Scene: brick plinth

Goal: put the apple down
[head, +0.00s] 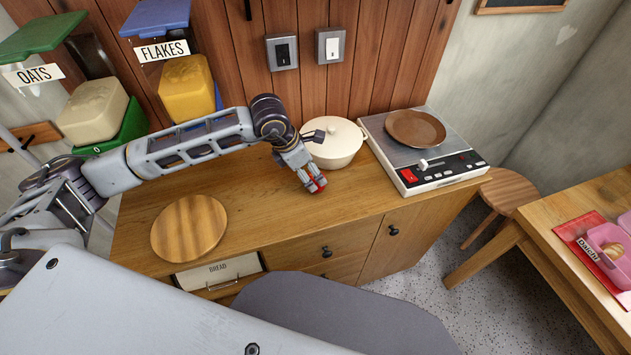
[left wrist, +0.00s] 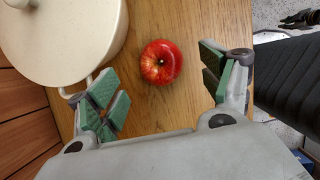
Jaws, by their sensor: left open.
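The red apple (left wrist: 161,61) shows in the left wrist view against the wooden counter top, and it appears to rest there. My left gripper (left wrist: 160,75) is open, with its green finger pads on either side of the apple and visible gaps to both. In the head view my left gripper (head: 311,178) is low over the counter (head: 262,220), just in front of the cream pot. Only bits of red show among its fingers there; the rest of the apple is hidden. My right gripper is not in view.
The lidded cream pot (head: 334,146) stands close behind the gripper; its handle is near one finger in the wrist view. A hot plate (head: 440,165) with a brown plate (head: 416,129) is to the right. A round wooden board (head: 189,228) lies left. Counter between is clear.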

